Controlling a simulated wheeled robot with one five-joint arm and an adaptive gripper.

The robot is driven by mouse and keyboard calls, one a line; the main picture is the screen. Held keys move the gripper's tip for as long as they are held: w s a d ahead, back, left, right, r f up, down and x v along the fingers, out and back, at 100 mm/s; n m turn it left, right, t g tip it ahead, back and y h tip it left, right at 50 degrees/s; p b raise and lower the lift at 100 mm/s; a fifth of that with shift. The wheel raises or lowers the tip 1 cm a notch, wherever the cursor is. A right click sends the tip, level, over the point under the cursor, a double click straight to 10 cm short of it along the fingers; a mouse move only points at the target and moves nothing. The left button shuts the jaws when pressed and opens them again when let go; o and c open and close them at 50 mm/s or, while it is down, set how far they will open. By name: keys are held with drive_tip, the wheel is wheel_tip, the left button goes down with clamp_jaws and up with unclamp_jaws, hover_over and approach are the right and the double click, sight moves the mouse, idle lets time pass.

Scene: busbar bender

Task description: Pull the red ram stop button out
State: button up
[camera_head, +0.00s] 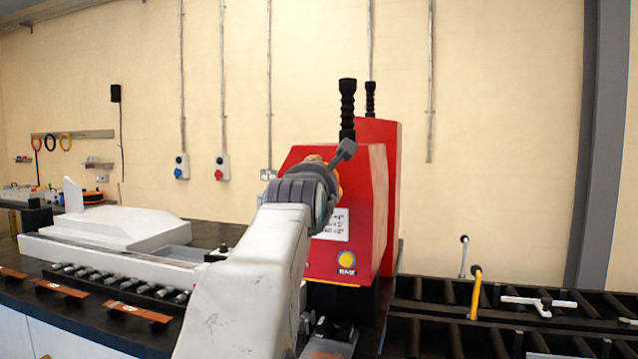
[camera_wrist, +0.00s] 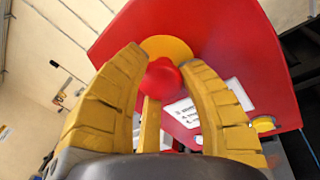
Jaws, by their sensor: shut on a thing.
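The red ram stop button (camera_wrist: 162,80) is a round red knob in front of a yellow disc (camera_wrist: 168,47) on the red machine face. In the wrist view my gripper (camera_wrist: 162,62) has its yellow fingers on either side of the knob, shut on it. In the head view my arm hides the button, and my gripper (camera_head: 325,165) shows only in part at the front of the red bender (camera_head: 378,215).
A white label and a yellow round button (camera_head: 347,259) sit lower on the bender's face. A black roller table (camera_head: 560,340) with a yellow-handled lever (camera_head: 475,293) lies to the right. A white machine (camera_head: 120,228) and copper bars (camera_head: 60,289) are at the left.

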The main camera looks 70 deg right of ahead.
drive_tip(key=shift+a+f, duration=0.15)
drive_tip(key=shift+a, duration=0.3)
clamp_jaws()
drive_tip(key=o, duration=1.3)
unclamp_jaws()
drive_tip(key=v, duration=1.2)
